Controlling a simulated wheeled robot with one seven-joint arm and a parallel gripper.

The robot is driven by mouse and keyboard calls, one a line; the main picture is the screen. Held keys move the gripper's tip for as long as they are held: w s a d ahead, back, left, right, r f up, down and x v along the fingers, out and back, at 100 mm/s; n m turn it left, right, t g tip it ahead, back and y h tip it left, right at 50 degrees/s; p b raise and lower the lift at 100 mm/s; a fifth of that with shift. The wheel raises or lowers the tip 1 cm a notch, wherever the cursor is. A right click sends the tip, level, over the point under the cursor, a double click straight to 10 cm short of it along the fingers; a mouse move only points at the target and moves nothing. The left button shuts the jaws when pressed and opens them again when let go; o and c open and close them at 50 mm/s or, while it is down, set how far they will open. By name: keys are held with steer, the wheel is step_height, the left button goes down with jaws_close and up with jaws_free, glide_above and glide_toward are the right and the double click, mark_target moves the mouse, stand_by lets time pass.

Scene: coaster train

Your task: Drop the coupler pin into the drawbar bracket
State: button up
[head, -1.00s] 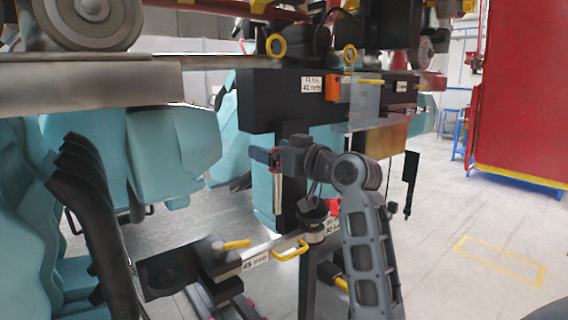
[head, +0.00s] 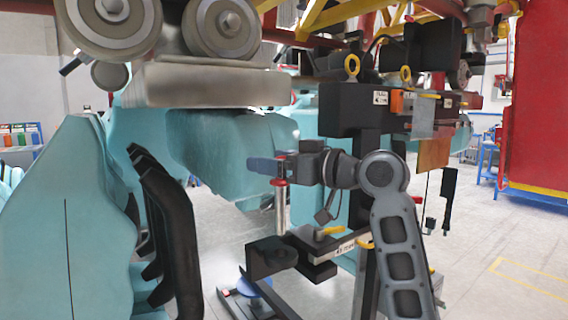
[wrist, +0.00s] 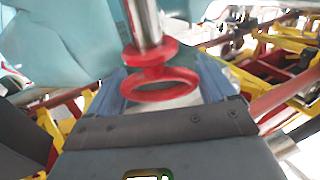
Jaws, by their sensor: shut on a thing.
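The coupler pin (head: 281,212) is a steel rod with a red collar and a red ring handle. It hangs about upright from my gripper (head: 272,167), which is shut on its red top end. In the wrist view, the red ring (wrist: 160,88) sits between the blue fingers of my gripper (wrist: 165,95), with the steel shaft (wrist: 146,22) beyond. A dark bracket (head: 268,258) at the end of the labelled bar, seemingly the drawbar bracket, lies under the pin. The pin's lower end appears close above its rear edge; the exact gap and alignment cannot be told.
A black beam (head: 345,108) with yellow rings and a clear plate stands behind my arm. Teal seats with black restraints (head: 165,210) stand at left. Grey floor is open at right.

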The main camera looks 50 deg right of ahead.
mark_target(276, 227)
stand_by(0.4)
steer(key=shift+f+b, duration=5.5)
steer(key=shift+f, duration=1.4)
steer(key=o, duration=1.2)
steer(key=shift+c, duration=0.2)
steer(key=s, duration=0.7)
steer(key=shift+s+d+b, duration=0.3)
steer(key=shift+s+d, duration=0.1)
steer(key=shift+d, duration=0.05)
